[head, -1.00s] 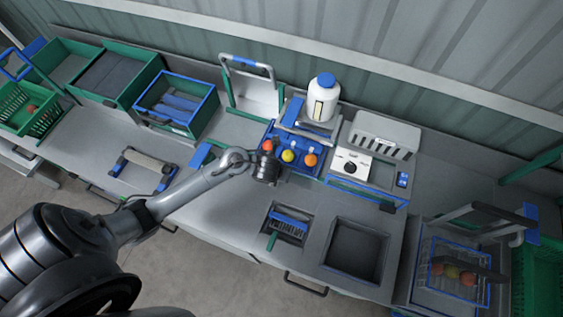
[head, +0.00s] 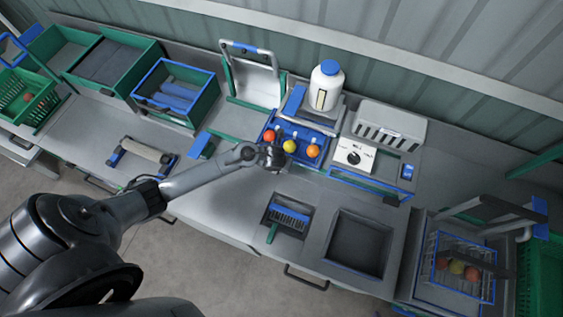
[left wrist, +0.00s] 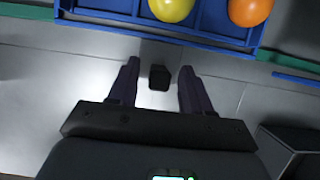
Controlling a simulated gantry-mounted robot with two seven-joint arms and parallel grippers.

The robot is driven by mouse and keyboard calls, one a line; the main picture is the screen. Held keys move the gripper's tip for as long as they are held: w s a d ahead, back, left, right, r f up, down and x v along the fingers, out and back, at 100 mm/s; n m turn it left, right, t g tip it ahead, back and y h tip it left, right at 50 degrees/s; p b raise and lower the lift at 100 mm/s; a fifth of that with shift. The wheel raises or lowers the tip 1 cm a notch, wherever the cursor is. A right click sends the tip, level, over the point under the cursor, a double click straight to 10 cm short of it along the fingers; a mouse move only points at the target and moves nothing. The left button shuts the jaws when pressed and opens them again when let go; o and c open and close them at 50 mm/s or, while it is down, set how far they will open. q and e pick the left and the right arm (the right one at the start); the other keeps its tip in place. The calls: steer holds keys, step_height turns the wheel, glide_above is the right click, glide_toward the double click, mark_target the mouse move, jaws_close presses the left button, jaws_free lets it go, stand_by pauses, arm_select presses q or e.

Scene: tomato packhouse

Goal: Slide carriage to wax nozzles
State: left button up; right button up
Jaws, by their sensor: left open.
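The blue carriage tray (head: 321,159) holds a red-orange tomato (head: 269,136), a yellow one (head: 290,146) and an orange one (head: 313,151) in a row. Its near edge (left wrist: 120,24) crosses the top of the left wrist view. My left gripper (head: 273,160) is just in front of the tray, on the near side. In the left wrist view my left gripper (left wrist: 159,68) is open, with a small black knob (left wrist: 159,77) between its fingers; I cannot tell whether they touch it. A white bottle (head: 327,87) stands behind the tray. Wax nozzles are not clearly visible. My right gripper is not in view.
A white dial unit (head: 354,154) stands right of the tray. A brush (head: 289,217) lies in a recess beside a dark sunken bin (head: 358,246) nearer the front. A roller (head: 147,151) lies to the left. A wire basket (head: 432,281) with tomatoes is at the right.

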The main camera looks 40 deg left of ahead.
arm_select(q)
steer(key=shift+f, duration=0.15)
jaws_close()
stand_by(0.4)
steer(key=d, duration=0.1)
steer(key=w+d, duration=0.1)
steer(key=d, duration=0.1)
steer(key=shift+w+d, duration=0.2)
steer(key=shift+w, duration=0.05)
steer(key=shift+w+d, duration=0.1)
steer(key=shift+d, duration=0.25)
steer(key=shift+a, duration=0.1)
